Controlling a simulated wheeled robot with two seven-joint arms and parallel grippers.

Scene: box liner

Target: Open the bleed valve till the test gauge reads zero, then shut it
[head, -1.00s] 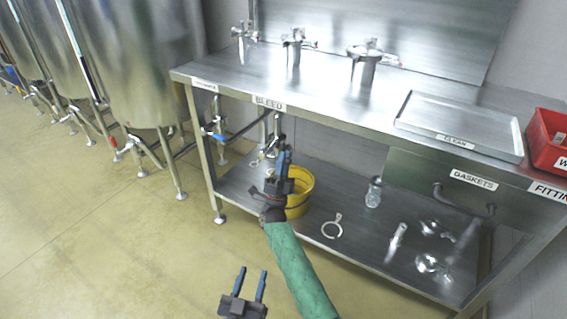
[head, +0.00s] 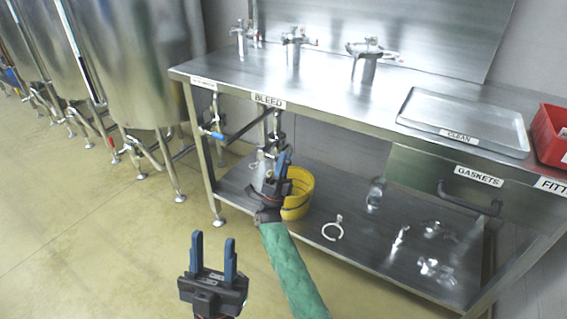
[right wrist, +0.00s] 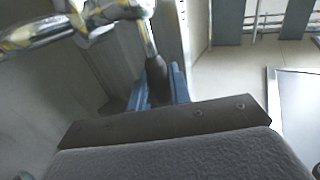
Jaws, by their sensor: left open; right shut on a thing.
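The bleed valve (head: 275,132) hangs on steel pipework under the bench edge, below the BLEED label (head: 268,101). My right gripper (head: 284,164) is there, in front of a yellow bucket (head: 299,196) on the lower shelf. In the right wrist view its blue fingers are shut on the dark grip of the valve lever (right wrist: 156,72), whose metal stem runs up to shiny pipework (right wrist: 100,15). My left gripper (head: 213,262) is open and empty over the floor, fingers pointing up. I cannot make out a gauge face or reading. A pale streak beside the bucket is unclear.
A blue-handled valve (head: 214,135) sits left, near the bench leg. Steel fittings (head: 295,46) stand on the bench beside a CLEAN tray (head: 464,118) and red bin (head: 551,136). A clamp ring (head: 333,229) lies on the lower shelf.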

